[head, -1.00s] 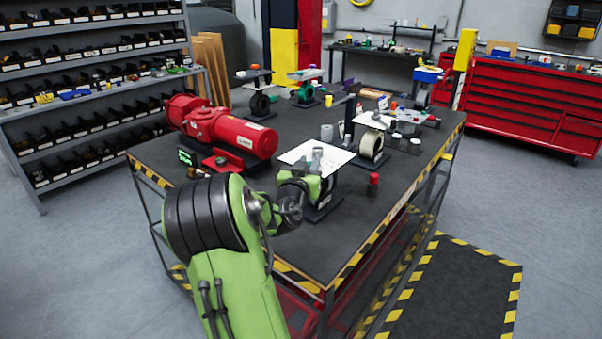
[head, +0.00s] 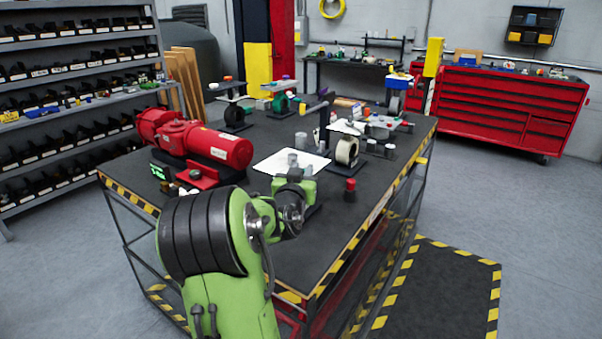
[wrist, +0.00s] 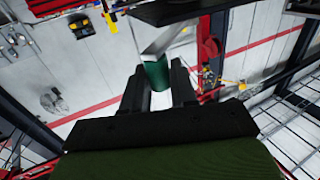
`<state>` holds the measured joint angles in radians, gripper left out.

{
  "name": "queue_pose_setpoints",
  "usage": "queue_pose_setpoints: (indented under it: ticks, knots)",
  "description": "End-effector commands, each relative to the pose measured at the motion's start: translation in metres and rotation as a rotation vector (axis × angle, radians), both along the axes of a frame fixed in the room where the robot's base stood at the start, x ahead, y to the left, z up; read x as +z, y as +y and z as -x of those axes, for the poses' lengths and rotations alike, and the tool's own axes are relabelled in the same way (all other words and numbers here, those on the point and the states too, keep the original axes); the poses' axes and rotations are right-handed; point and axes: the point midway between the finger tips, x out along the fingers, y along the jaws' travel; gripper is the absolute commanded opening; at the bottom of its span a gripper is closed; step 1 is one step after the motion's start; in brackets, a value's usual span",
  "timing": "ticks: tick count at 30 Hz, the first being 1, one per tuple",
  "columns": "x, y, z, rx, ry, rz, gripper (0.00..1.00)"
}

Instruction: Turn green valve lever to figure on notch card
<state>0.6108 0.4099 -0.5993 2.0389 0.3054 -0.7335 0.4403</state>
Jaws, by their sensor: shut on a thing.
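In the wrist view, my gripper (wrist: 158,90) has its two black fingers closed around a green grip (wrist: 155,74). A flat grey bar (wrist: 170,38) runs up and right from the grip, like a valve lever. In the head view my green arm reaches over the front of the dark table, and its wrist hides the fingers and the lever. A white sheet (head: 275,164) lies flat just beyond my wrist, with a grey cylinder at it. I cannot tell whether it is the notch card, and no figure on it is readable.
A red actuator (head: 218,147) stands left on the table (head: 350,215). A red-topped piece (head: 350,189) stands right of my wrist. A white roll on a stand (head: 347,151) and several valve fixtures stand farther back. The table's front right is mostly clear.

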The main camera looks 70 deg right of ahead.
Motion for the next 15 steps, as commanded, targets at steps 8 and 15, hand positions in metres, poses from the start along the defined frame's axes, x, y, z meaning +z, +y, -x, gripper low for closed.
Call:
queue_pose_setpoints:
  ticks: [8,15]
  knots:
    - [0.0031,-0.0004,-0.0006,0.001,-0.002,0.008,0.45]
    - [0.0019,0.0041,-0.0003,0.002,-0.004,0.004,0.45]
